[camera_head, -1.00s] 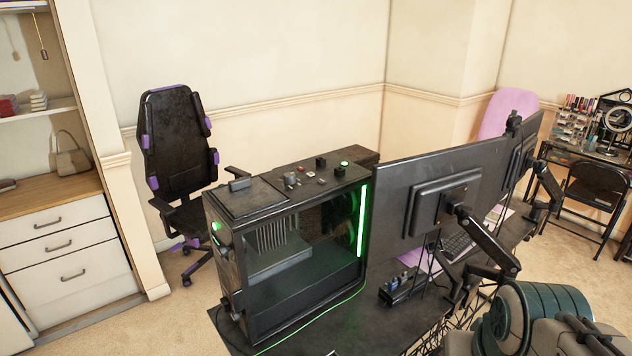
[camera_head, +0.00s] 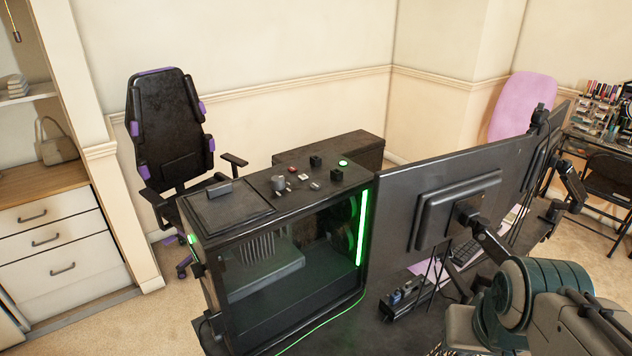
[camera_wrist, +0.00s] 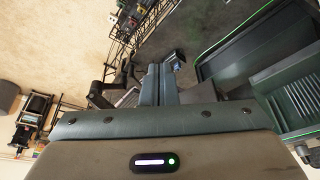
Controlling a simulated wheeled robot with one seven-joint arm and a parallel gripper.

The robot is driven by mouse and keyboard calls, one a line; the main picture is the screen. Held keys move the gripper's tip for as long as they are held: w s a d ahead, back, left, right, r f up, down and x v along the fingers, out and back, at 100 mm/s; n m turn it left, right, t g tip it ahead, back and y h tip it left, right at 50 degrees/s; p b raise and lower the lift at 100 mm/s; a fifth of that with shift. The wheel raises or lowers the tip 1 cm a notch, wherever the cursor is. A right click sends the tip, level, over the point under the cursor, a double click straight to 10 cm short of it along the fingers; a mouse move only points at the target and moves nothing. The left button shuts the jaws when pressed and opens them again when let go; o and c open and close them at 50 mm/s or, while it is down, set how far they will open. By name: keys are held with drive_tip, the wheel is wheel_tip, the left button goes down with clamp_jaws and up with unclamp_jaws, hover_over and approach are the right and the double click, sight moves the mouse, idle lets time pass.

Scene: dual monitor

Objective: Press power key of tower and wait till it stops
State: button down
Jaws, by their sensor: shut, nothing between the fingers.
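The black tower (camera_head: 228,208) stands on the dark desk in the head view, with a glass side. Its top carries a grey knob, several small switches and a round green-lit button (camera_head: 343,163) at the back right corner. Another small green light glows on its front left edge. A vertical green strip glows inside the glass. In the wrist view, part of the tower (camera_wrist: 240,35) shows at the upper right. My gripper (camera_wrist: 159,68) has its two fingers together, empty, and is apart from the tower. In the head view only my arm shows at lower right, not the fingertips.
Two monitors (camera_head: 440,215) on arms stand right of the tower, close to my arm. A black chair (camera_head: 168,125) is behind the tower at left, beside a white drawer cabinet (camera_head: 60,260). A green cable runs along the desk. Floor is clear at lower left.

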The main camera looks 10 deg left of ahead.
wheel_tip(320, 180, up, 16)
drive_tip(key=f+n+t+y+p, duration=0.1)
drive_tip(key=n+t+y+p, duration=0.15)
drive_tip(key=y, duration=0.45)
hover_over(318, 187)
drive_tip(key=shift+r+m+g, duration=0.25)
drive_tip(key=shift+m+g, duration=0.1)
drive_tip(key=shift+g, duration=0.1)
drive_tip(key=shift+f, duration=0.1)
wheel_tip(318, 187, down, 9)
drive_tip(key=b, duration=0.6)
drive_tip(key=shift+b, duration=0.3)
drive_tip(key=shift+f+b, duration=0.25)
drive_tip(key=shift+b, duration=0.1)
